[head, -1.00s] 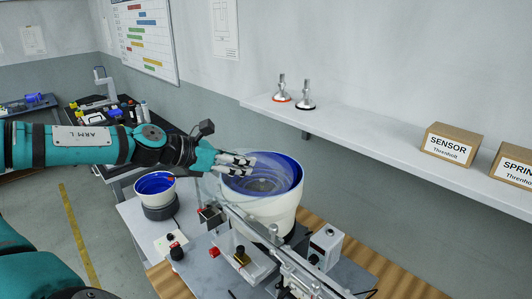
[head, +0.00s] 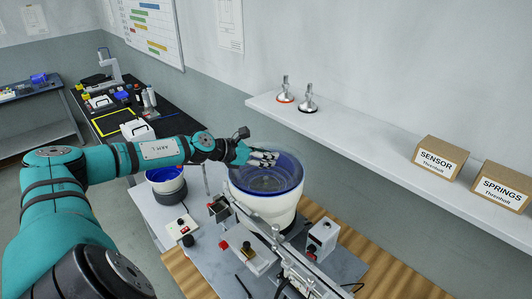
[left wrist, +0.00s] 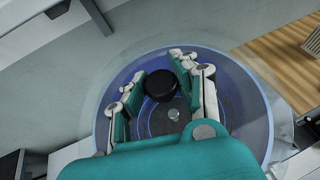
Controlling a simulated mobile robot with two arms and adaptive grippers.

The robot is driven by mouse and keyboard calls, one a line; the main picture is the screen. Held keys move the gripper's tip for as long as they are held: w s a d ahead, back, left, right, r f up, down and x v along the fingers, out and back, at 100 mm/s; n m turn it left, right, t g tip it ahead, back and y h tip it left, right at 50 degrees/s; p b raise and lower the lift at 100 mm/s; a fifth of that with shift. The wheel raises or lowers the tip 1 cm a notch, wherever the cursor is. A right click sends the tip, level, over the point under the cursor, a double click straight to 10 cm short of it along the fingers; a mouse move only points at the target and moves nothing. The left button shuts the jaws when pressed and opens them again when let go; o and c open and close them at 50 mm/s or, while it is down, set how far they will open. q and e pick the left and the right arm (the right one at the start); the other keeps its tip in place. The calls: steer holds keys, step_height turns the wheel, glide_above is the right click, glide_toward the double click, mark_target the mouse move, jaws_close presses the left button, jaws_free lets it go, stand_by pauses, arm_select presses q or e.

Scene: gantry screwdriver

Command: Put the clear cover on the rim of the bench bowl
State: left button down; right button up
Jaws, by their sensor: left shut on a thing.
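The bench bowl (head: 265,205) is the large white bowl with a blue inside, on the bench in the middle of the head view. My left gripper (head: 264,158) is over it, shut on the black knob (left wrist: 160,84) of the clear cover. The clear cover (left wrist: 245,68) shows in the left wrist view as a faint see-through disc, its edge reaching a little past the blue bowl rim. In the head view it is only a pale sheen over the bowl. I cannot tell whether the cover touches the rim. My right gripper is not in view.
A smaller blue-lined bowl (head: 167,178) stands left of the bench bowl. A metal rail (head: 275,240) and a grey control box (head: 322,236) are in front. A wall shelf (head: 370,145) with two boxes runs behind to the right.

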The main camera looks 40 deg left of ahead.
arm_select(q)
steer(key=shift+w+a+f, duration=0.1)
steer(key=shift+f, duration=0.15)
steer(key=shift+f+b, duration=0.65)
steer(key=shift+b, duration=0.1)
steer(key=c, duration=1)
jaws_free()
steer(key=shift+r, duration=0.1)
